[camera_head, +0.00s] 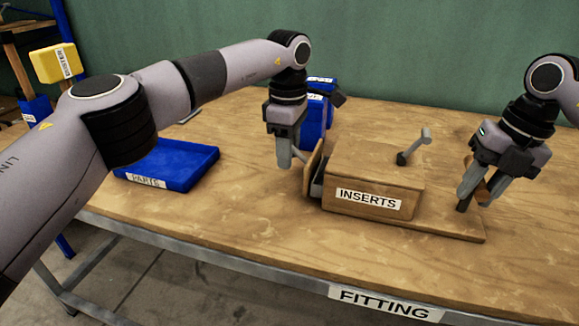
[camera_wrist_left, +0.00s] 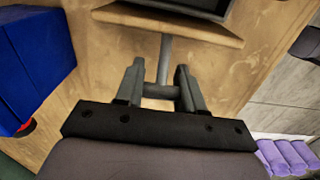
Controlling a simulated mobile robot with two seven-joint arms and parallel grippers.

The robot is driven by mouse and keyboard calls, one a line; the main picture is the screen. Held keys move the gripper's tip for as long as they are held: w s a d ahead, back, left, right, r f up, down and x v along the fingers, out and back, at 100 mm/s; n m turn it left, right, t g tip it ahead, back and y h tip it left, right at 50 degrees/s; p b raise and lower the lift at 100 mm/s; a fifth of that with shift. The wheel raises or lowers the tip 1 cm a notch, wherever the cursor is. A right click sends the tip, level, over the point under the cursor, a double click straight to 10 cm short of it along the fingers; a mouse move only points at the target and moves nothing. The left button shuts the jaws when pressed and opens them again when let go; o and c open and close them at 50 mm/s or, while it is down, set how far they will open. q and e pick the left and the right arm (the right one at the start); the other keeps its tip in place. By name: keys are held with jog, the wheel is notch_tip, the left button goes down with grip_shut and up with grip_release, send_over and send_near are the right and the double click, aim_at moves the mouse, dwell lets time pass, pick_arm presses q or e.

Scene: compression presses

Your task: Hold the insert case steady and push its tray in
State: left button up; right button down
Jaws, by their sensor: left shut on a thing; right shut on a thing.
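The wooden insert case (camera_head: 368,176), labelled INSERTS, stands on the bench. Its tray shows at the left end, with a wooden front panel (camera_head: 313,168) standing a little out from the case and a dark gap between. A grey T-shaped handle (camera_wrist_left: 165,60) joins that panel in the left wrist view. My left gripper (camera_head: 291,160) is shut on the handle's crossbar (camera_wrist_left: 160,91), in front of the panel. My right gripper (camera_head: 474,195) is shut on a brown upright piece at the right end of the case's base board (camera_head: 455,225); the fingers partly hide it.
A blue PARTS tray (camera_head: 190,162) lies to the left. A blue container (camera_head: 316,118) stands behind my left gripper. The bench's front edge, labelled FITTING, runs below the case.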

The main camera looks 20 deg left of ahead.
pick_arm(q)
jog(key=shift+d+r, duration=0.1)
jog(key=shift+d, duration=0.7)
pick_arm(e)
jog(key=shift+a, duration=0.15)
pick_arm(q)
jog(key=shift+d, duration=0.55)
jog(key=o, duration=1.3)
jog(key=shift+c, duration=0.2)
jog(key=shift+r, duration=3.75)
pick_arm(e)
jog(key=c, duration=0.8)
grip_release()
